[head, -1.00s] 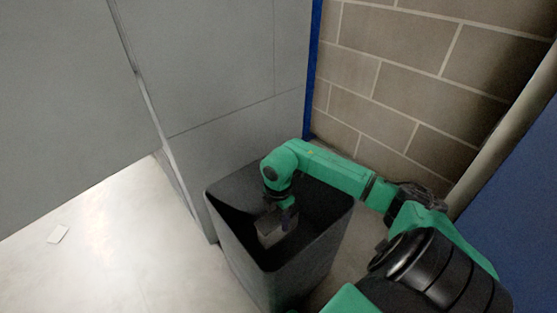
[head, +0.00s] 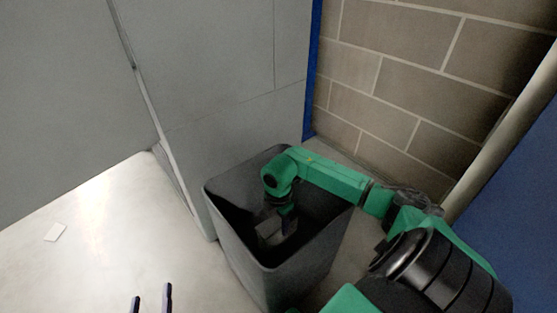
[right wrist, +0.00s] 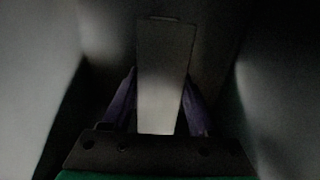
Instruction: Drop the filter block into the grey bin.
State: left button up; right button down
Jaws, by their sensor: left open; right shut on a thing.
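The grey bin (head: 252,250) stands on the floor at the centre of the head view, its open top facing up. My right gripper (head: 284,222) is inside the bin's mouth, below the rim. It is shut on the filter block (head: 268,230), a pale grey box partly hidden by the gripper and in shadow. In the right wrist view the filter block (right wrist: 163,85) sits between the two fingers, with dark bin walls around it. My left gripper (head: 151,302) shows only its two dark fingertips at the bottom edge of the head view, apart and empty.
Grey panels (head: 220,70) stand right behind the bin. A brick wall (head: 410,75) and a blue panel (head: 510,210) are to the right.

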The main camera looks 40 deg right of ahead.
pick_arm(q)
jog(key=shift+r, duration=0.15)
jog(key=shift+w+r+t, duration=0.5)
jog(key=shift+w+r, duration=0.2)
jog(key=shift+r, duration=0.2)
pick_arm(e)
jog(key=shift+f, duration=0.25)
pick_arm(q)
jog(key=shift+r, duration=0.15)
pick_arm(e)
jog(key=shift+f, duration=0.25)
jog(key=shift+c, duration=0.8)
grip_release()
pick_arm(q)
jog(key=shift+w+a+r+t, duration=0.15)
jog(key=shift+w+r, duration=0.1)
jog(key=shift+r, duration=0.25)
jog(key=shift+w+r+t, duration=0.15)
jog(key=shift+w+r, duration=0.1)
jog(key=shift+r, duration=0.2)
jog(key=shift+f, duration=0.15)
